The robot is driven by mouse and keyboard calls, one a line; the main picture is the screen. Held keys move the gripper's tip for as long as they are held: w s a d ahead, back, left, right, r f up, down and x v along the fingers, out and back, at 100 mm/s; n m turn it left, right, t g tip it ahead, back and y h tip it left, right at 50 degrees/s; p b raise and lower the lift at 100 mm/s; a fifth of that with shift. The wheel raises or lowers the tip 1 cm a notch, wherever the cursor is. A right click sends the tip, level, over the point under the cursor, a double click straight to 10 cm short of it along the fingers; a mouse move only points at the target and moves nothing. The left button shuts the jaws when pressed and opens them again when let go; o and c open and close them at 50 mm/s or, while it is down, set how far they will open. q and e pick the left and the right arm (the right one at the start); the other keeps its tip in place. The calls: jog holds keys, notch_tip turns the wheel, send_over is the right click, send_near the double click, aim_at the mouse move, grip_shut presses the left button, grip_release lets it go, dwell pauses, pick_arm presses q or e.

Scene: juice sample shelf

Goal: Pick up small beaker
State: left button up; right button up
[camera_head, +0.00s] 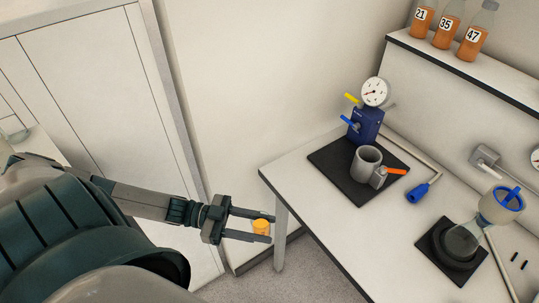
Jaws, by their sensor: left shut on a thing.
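My left gripper (263,228) reaches in from the left and is shut on a small beaker (261,227) with orange contents. The beaker sits between the two fingertips, held in the air just left of the table's front left corner. My right gripper is not in view.
The white table (310,205) has a dark mat (328,165) bearing a blue device with a dial (368,120) and a grey cup (367,160). A glass flask (461,243) stands on a dark base at the right. Numbered orange bottles (446,30) stand on the shelf (440,59). A white cabinet (85,80) is at the left.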

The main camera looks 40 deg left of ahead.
pick_arm(q)
jog(key=shift+s+a, duration=0.35)
jog(key=shift+a, duration=0.25)
dwell(0.6)
